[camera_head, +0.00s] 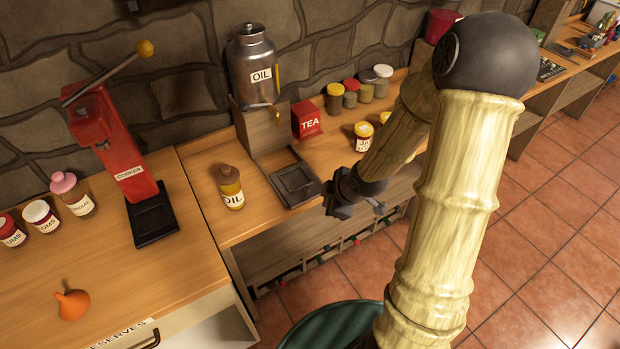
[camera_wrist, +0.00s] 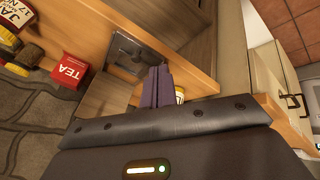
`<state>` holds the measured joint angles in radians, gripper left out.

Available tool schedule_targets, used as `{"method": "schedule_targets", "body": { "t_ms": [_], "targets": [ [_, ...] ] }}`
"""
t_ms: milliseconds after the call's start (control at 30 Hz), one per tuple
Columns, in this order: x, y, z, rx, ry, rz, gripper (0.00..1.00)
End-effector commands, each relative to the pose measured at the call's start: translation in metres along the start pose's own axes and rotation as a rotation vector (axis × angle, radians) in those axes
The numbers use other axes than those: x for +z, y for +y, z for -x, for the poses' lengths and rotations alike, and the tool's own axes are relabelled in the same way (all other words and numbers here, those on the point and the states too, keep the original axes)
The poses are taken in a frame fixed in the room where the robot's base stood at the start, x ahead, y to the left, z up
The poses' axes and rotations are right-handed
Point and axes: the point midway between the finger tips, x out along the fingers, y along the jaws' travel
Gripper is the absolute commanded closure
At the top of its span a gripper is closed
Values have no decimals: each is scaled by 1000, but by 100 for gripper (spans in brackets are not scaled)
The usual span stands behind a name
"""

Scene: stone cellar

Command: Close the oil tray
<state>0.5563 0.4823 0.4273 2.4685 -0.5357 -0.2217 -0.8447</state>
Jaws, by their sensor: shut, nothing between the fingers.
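The oil tray (camera_head: 297,183) is a dark square tray on the counter, jutting forward from the wooden stand (camera_head: 266,137) under the metal oil canister (camera_head: 254,62). In the wrist view the tray (camera_wrist: 128,52) lies near the counter's front edge, just beyond my fingers. My gripper (camera_head: 330,204) is just right of the tray's front corner in the head view. In the wrist view its two dark fingers (camera_wrist: 161,70) are together, with nothing between them. I cannot tell whether the fingertips touch the tray.
A small oil bottle (camera_head: 231,188) stands left of the tray. A red tea box (camera_head: 307,118) and several jars stand behind and to the right. A red corker (camera_head: 122,150) stands on the left counter. Open floor lies in front of the counter.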

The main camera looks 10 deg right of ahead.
Motion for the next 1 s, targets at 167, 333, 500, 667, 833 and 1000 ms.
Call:
{"method": "schedule_targets", "body": {
  "t_ms": [167, 333, 500, 667, 833, 1000],
  "targets": [
    [-12, 11, 3, 22, 88, 124, 100],
    [-12, 10, 1, 23, 90, 131, 100],
    [-12, 10, 0, 23, 89, 130, 100],
    [-12, 9, -10, 20, 90, 128, 100],
    [-15, 9, -33, 19, 90, 129, 100],
    [-17, 10, -61, 18, 89, 128, 100]
  ]
}}
